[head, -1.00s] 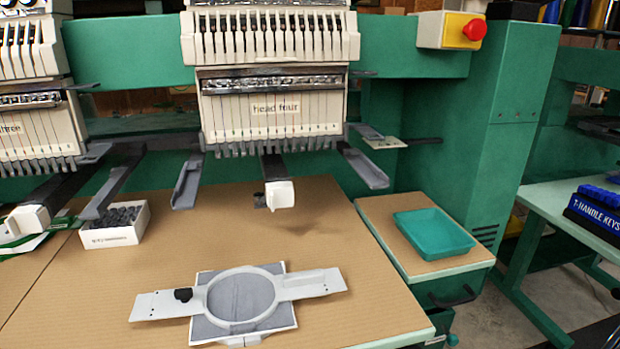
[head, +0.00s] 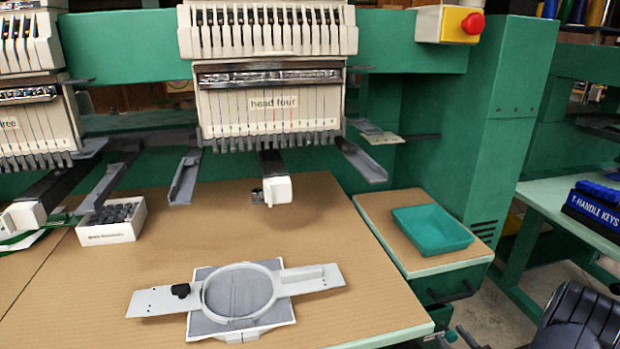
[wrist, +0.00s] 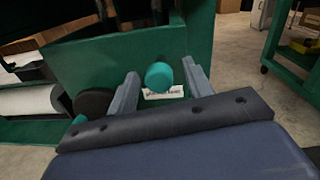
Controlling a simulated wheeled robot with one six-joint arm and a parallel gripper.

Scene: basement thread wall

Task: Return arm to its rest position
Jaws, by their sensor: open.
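My gripper (wrist: 164,80) shows in the wrist view with its two grey fingers apart and nothing between them. A round teal knob or cap (wrist: 160,76) and a small white label (wrist: 164,93) show behind the gap between the fingers, on or near a green machine panel. My gripper is not seen in the head view. A black ribbed part of my arm (head: 580,318) shows at the lower right corner of the head view.
A hoop (head: 240,292) lies on the brown table (head: 385,305) below head four (head: 270,105). A teal tray (head: 432,230) sits on the side shelf. A box of black bobbins (head: 112,222) stands at left. T-handle keys (head: 592,205) sit on the right bench.

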